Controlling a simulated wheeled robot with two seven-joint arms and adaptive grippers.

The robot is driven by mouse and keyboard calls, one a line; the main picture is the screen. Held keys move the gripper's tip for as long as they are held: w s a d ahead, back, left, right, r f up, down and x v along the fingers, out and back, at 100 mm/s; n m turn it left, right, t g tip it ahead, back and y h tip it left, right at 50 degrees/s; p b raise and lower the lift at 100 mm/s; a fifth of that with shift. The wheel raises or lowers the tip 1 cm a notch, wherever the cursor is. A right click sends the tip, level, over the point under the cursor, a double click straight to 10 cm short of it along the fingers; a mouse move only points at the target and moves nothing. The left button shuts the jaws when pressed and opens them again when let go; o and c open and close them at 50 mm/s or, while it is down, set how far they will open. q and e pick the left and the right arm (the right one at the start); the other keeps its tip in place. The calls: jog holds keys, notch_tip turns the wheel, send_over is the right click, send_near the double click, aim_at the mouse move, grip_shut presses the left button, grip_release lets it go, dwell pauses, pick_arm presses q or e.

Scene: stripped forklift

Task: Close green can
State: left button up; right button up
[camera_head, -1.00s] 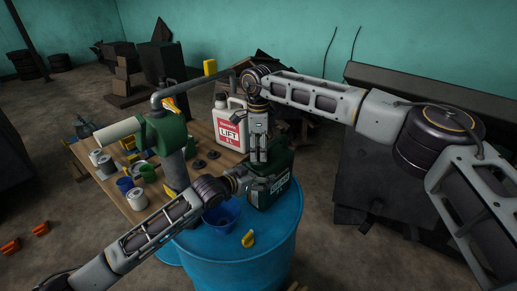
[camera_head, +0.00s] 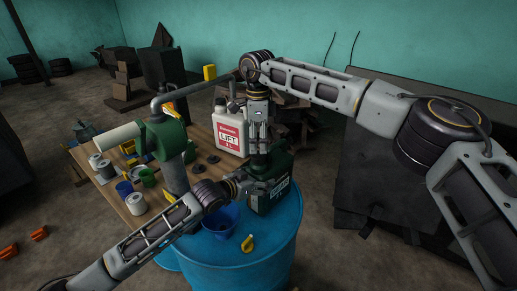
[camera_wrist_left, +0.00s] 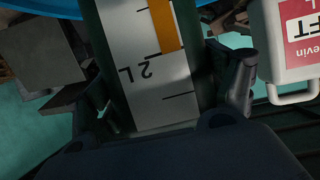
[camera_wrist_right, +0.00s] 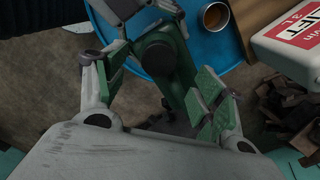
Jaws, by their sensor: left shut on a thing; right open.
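The green can (camera_head: 270,193) stands upright on the blue barrel, with a white label on its side. My left gripper (camera_head: 246,186) is shut on it from the left. My right gripper (camera_head: 259,160) is open above the can's top. In the right wrist view its green-padded fingers (camera_wrist_right: 160,85) are apart on either side of the can's green top part (camera_wrist_right: 180,65). A dark round part there cannot be told as cap or spout.
A white LIFT jug (camera_head: 230,132) stands behind the can. A wooden table (camera_head: 118,195) with several small cans and a green machine (camera_head: 165,138) is at the left.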

pick_arm(q)
jog(key=shift+f, duration=0.1)
pick_arm(e)
notch_tip(320, 180, up, 7)
dwell(0.3)
pick_arm(q)
jog(key=o, duration=1.9)
jog(key=shift+s+a, duration=0.1)
jog(key=shift+v, duration=5.9)
